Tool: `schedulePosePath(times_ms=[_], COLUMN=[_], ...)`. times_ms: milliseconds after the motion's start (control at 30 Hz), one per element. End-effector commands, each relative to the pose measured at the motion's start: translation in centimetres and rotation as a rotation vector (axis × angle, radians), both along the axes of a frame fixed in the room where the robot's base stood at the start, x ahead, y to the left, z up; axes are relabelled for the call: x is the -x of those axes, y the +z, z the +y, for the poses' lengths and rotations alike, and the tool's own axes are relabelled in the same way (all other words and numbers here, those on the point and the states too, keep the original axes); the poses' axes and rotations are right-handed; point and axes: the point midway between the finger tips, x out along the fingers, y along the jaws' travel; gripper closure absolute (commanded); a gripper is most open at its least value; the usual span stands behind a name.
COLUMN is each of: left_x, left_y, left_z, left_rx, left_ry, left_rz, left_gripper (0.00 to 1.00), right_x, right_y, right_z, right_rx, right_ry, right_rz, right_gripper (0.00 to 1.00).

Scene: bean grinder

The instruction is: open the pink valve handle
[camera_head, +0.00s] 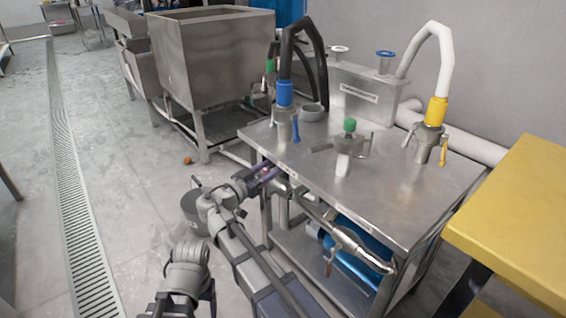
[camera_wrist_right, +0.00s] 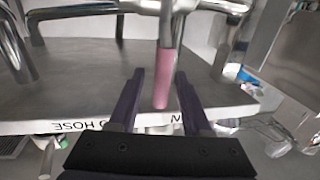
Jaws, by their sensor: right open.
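The pink valve handle (camera_wrist_right: 163,75) hangs down from a metal valve body (camera_wrist_right: 172,8) in the right wrist view. My right gripper (camera_wrist_right: 159,74) is open, with its two dark purple fingers on either side of the handle's lower end. A gap shows between the handle and each finger; I cannot tell the exact depth. In the head view my right gripper (camera_head: 268,176) is at the left front edge of the steel table (camera_head: 395,185), and the pink handle is mostly hidden there.
The table carries fittings with blue (camera_head: 285,93), green (camera_head: 349,125) and yellow (camera_head: 437,110) parts. Metal pipes (camera_head: 345,240) run along its front edge. A yellow table (camera_head: 520,220) stands at right, a steel bin (camera_head: 210,60) behind at left.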

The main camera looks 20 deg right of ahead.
Motion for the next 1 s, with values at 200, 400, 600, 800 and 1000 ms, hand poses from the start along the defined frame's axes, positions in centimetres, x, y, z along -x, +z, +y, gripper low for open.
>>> schedulePosePath(times_ms=[200,400,600,800,1000], left_x=[0.03,0.02,0.02,0.02,0.02], left_y=[0.0,0.0,0.0,0.0,0.0], left_z=[0.02,0.02,0.02,0.02,0.02], left_rx=[0.0,0.0,0.0,0.0,0.0], left_ry=[0.0,0.0,0.0,0.0,0.0], left_rz=[0.0,0.0,0.0,0.0,0.0], left_gripper=[0.3,0.3,0.3,0.3,0.3], right_x=[-0.15,-0.15,-0.15,-0.15,-0.14], right_y=[0.0,0.0,0.0,0.0,0.0], right_z=[0.12,0.1,0.09,0.09,0.07], right_rx=[0.0,0.0,0.0,0.0,0.0], right_ry=[0.001,0.001,0.001,0.001,0.0], right_rz=[0.0,0.0,0.0,0.0,0.0], right_gripper=[0.52,0.62,0.84,1.0,1.0])
